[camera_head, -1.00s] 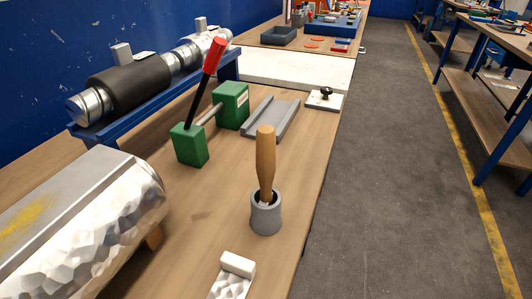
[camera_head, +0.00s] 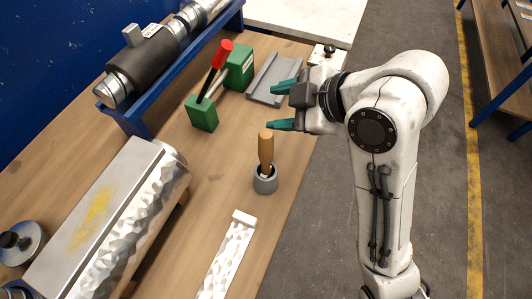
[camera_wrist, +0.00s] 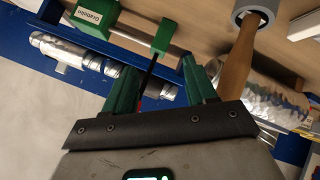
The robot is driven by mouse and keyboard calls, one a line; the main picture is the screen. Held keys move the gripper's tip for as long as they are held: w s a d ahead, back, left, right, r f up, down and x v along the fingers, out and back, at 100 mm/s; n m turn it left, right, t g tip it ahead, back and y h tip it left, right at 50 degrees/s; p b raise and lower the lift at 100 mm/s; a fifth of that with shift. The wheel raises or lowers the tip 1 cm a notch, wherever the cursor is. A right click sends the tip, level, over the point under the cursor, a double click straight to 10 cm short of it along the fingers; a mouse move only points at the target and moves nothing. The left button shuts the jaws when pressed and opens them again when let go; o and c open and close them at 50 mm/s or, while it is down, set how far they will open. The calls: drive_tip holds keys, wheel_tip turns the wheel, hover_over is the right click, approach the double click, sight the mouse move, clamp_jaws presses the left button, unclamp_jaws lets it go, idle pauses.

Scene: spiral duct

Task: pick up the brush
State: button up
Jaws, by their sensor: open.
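The brush (camera_head: 266,150) shows as a wooden handle standing upright in a grey round holder (camera_head: 265,182) on the workbench. Its lower end is hidden inside the holder. My gripper (camera_head: 279,106) has green fingers, which are open and empty. In the head view it appears above and just beyond the handle, pointing left. In the wrist view the handle (camera_wrist: 239,58) runs from the grey holder (camera_wrist: 254,12) down to the right of my gripper (camera_wrist: 165,75), outside the fingers. I see no contact between them.
A green clamp device with a red-tipped lever (camera_head: 221,56) stands left of my gripper. A grey channel piece (camera_head: 273,80) lies behind. Bare bench surrounds the holder.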

drive_tip(key=a+r+n+g, duration=0.1)
drive_tip(key=a+r+n, duration=0.3)
drive_tip(key=r+n, duration=0.15)
wheel_tip(320, 180, up, 4)
drive_tip(key=n+g+h, duration=0.4)
drive_tip(key=n+h, duration=0.4)
drive_tip(key=n, duration=1.1)
hover_over(268, 134)
drive_tip(key=a, duration=0.1)
drive_tip(key=shift+w, duration=0.2)
drive_tip(key=shift+s+d+n, duration=0.1)
drive_tip(key=shift+d+n, duration=0.2)
drive_tip(key=shift+n, duration=0.15)
drive_tip(key=shift+d+f+h, duration=0.2)
drive_tip(key=shift+h, duration=0.1)
drive_tip(key=shift+n, duration=0.3)
wheel_tip(268, 134, down, 5)
drive_tip(key=shift+s+f, duration=0.1)
drive_tip(key=shift+a+f, duration=0.15)
drive_tip(key=shift+f, duration=2.5)
